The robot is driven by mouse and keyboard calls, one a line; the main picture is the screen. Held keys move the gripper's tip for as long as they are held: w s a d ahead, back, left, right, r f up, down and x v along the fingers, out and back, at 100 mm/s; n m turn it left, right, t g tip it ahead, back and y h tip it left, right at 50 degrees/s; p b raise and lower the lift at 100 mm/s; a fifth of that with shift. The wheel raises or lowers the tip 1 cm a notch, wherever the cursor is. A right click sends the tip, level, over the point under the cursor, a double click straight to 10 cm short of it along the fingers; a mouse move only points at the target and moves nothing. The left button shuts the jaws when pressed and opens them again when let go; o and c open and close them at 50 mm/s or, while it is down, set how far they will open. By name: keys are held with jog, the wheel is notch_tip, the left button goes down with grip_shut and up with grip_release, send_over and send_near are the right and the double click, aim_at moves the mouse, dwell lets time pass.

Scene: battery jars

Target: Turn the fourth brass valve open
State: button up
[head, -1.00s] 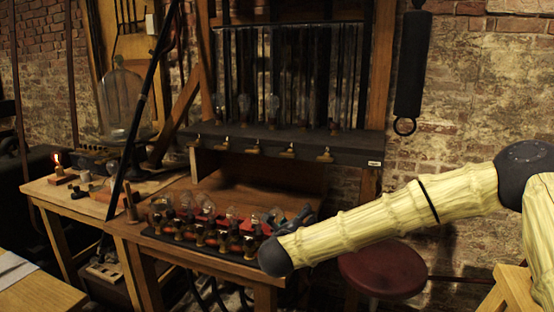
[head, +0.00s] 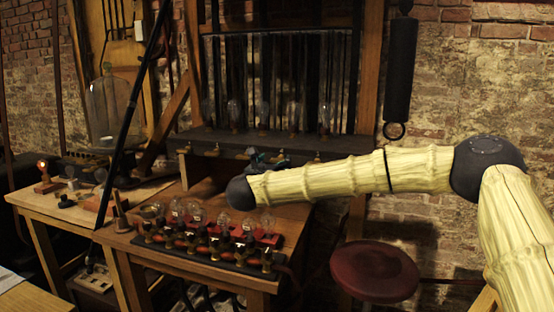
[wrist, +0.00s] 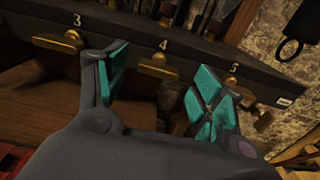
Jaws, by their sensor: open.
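The fourth brass valve (wrist: 156,67) sits under the number 4 on the dark shelf edge in the wrist view. Its flat handle lies along the shelf edge, as does that of the third valve (wrist: 60,43). My gripper (wrist: 163,72) is open and empty, with teal pads on its fingers. The fourth valve shows in the gap between the fingers, apart from both; whether it is within their depth I cannot tell. The fifth valve (wrist: 232,81) is partly hidden by the right finger. In the head view my gripper (head: 265,160) is just in front of the shelf edge.
Glass jars (head: 233,112) stand on the dark shelf (head: 270,142). Below, a bench holds a dark rack (head: 205,257) of small bulbs and brass fittings. A red stool (head: 374,270) stands at right. A dark hanging cylinder (head: 397,70) is on the brick wall.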

aim_at(277, 161)
jog(key=shift+x, duration=2.15)
jog(key=c, duration=1)
